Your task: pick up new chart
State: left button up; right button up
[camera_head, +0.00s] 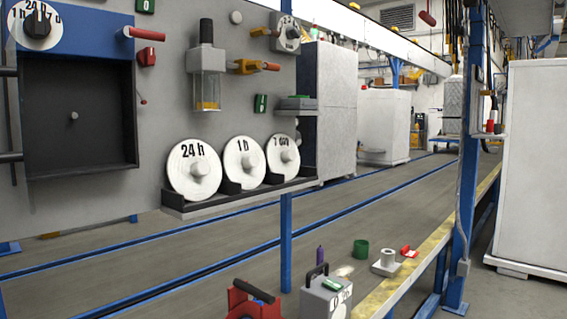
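Three white round charts with central knobs stand in a row on a dark rack (240,199) fixed to a grey panel. The left chart (178,181) reads "24 h". The middle chart (232,176) reads "1 h" or "1 D"; I cannot tell which. The right chart (275,168) appears to read "7 day". Another round white dial (14,40) with a black knob sits at the top left, above an open dark recess (74,150) in a blue frame. Neither of my grippers shows.
A blue post (286,240) rises below the rack.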

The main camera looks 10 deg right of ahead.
aim_at(282, 154)
jog(key=l+u, duration=0.15)
jog(key=u, duration=0.25)
jog(key=l+u, duration=0.1)
jog(key=u, duration=0.3)
jog(key=l+u, duration=0.15)
jog(key=u, duration=0.25)
jog(key=k+l+u, duration=0.2)
jog(key=l, duration=0.2)
jog(key=l+u, duration=0.2)
jog(key=l, duration=0.2)
jog(key=k+l+u, duration=0.4)
jog(key=l, duration=0.3)
jog(key=k+l, duration=0.4)
jog(key=l, duration=0.2)
